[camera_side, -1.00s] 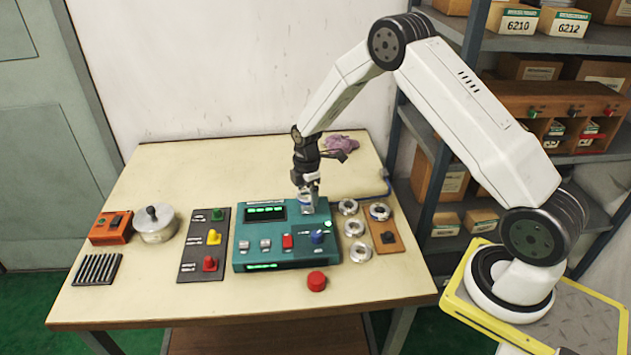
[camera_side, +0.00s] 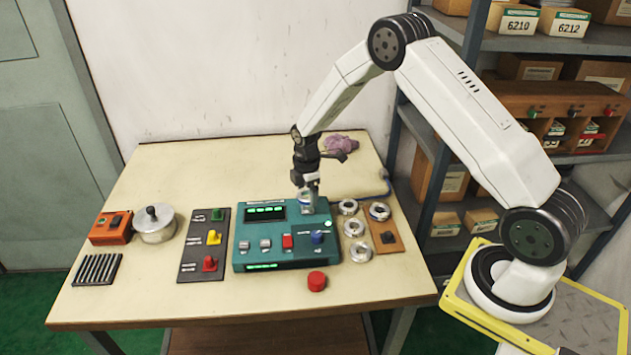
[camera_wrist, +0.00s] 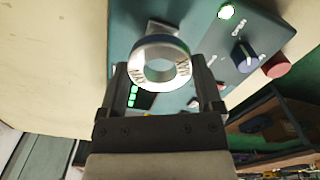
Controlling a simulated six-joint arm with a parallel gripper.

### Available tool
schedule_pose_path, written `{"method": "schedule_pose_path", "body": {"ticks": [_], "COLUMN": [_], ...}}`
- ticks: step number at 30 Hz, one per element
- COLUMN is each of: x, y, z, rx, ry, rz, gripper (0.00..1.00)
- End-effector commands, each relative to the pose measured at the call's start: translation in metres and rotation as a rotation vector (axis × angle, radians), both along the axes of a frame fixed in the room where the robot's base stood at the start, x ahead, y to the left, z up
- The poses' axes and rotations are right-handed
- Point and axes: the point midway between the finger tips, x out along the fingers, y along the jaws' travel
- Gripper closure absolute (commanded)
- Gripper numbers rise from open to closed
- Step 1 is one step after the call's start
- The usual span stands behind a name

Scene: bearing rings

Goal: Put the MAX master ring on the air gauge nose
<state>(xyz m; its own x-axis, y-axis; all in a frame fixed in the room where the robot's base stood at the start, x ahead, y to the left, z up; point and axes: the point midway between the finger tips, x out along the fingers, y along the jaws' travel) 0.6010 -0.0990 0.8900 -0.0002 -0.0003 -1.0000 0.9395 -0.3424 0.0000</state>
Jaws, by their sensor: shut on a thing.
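The MAX master ring (camera_wrist: 160,62) is a pale metal ring with MAX lettering on its face and a dark blue outer band. My gripper (camera_wrist: 160,78) is shut on it, one finger on each side, in the wrist view. In the side view my gripper (camera_side: 308,198) is over the back right part of the teal air gauge (camera_side: 262,240). A grey metal part (camera_wrist: 165,27) shows just beyond the ring in the wrist view; I cannot tell if it is the nose. The ring and fingers hide the nose, so whether the ring is around it is unclear.
Several loose rings (camera_side: 354,228) lie right of the gauge, beside a brown board (camera_side: 387,236) with another ring. A switch panel (camera_side: 204,245), lidded pot (camera_side: 154,223) and orange box (camera_side: 110,228) are left. A red button (camera_side: 317,281) stands in front.

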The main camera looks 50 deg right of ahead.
Motion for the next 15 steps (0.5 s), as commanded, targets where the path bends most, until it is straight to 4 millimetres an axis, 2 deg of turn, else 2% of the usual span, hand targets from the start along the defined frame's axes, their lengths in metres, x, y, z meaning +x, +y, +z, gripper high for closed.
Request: {"method": "schedule_pose_path", "body": {"ticks": [15], "x": [0.0008], "y": [-0.0002], "z": [-0.0093], "rx": [-0.001], "ry": [-0.002], "rz": [0.0], "gripper": [0.96]}}
